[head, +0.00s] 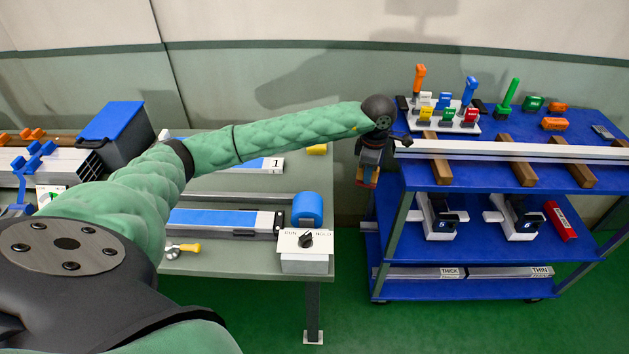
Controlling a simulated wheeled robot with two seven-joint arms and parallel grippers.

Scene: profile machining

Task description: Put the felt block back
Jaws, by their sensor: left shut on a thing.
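My left gripper (368,172) hangs pointing down beside the left edge of the blue cart, over the gap between cart and table. It is shut on a small orange-brown block (367,181), of which only a little shows below the dark fingers. It may be the felt block, but it is too small to be sure. My right gripper is not in view.
The blue cart (470,181) carries a long pale profile (500,149) on wooden bars, a tool rack (446,121) and loose blocks (554,124).

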